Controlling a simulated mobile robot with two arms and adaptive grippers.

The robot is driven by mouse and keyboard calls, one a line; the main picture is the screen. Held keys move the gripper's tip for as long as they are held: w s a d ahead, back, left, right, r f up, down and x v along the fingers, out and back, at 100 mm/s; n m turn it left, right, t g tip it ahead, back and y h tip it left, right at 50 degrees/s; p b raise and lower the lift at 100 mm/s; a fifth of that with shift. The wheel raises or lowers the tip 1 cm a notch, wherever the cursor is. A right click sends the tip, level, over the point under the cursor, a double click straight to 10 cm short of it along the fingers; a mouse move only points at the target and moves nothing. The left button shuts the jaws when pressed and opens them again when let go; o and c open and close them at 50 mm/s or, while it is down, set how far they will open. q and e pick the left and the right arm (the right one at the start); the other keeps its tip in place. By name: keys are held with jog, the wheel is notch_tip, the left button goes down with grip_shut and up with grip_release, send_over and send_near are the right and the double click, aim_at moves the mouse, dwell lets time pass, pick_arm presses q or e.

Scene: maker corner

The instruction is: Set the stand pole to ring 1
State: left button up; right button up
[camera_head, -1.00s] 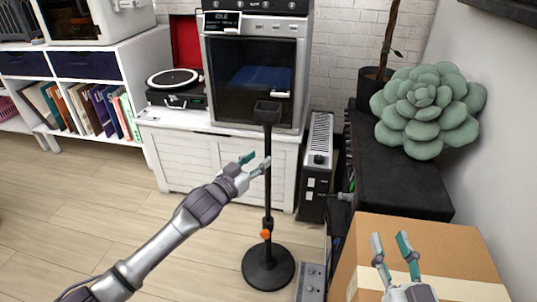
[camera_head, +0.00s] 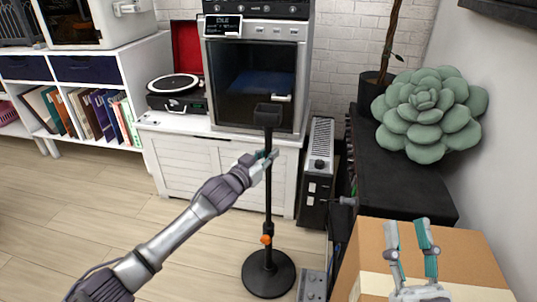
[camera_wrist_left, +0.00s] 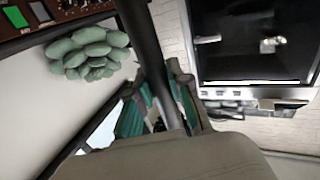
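The black stand (camera_head: 268,195) is upright on the floor with a round base (camera_head: 268,274), an orange knob (camera_head: 266,240) low on its pole, and a dark open cup-like head (camera_head: 267,112). My left gripper (camera_head: 268,156) is shut around the upper pole, below the head. In the left wrist view the pole (camera_wrist_left: 145,45) runs between the two teal-padded fingers (camera_wrist_left: 160,95), close to both. My right gripper (camera_head: 412,245) is open and empty above the cardboard box. I cannot make out ring marks on the pole.
A white cabinet (camera_head: 195,160) with a turntable (camera_head: 174,88) and a dark-fronted machine (camera_head: 252,85) stands behind the pole. A cardboard box (camera_head: 460,265), a black shelf top (camera_head: 405,180) and a green succulent (camera_head: 430,110) are at right. The wooden floor (camera_head: 80,215) is clear at left.

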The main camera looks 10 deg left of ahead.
pick_arm(q)
grip_shut()
